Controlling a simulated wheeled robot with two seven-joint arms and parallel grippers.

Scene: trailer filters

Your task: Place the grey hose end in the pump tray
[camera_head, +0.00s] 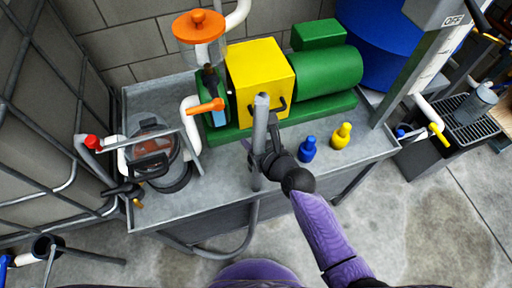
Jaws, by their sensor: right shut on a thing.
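The grey hose end (261,120) is an upright grey tube in front of the yellow block of the pump. My right gripper (264,155) is shut on it, its black fingers around the tube's middle. The grey hose (252,218) runs down from it past the front edge and curves back to the left below. The pump tray (222,178) is the grey metal bench top with a raised rim, under the pump. The hose end shows over the tray; whether it touches the tray floor I cannot tell. My left gripper is not in view.
The yellow and green pump (262,75) stands behind the hose end. A blue bottle (308,148) and a yellow bottle (341,135) stand to the right. A round clear-lidded housing (150,150) and white pipes are at the left. The tray's front middle is bare.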

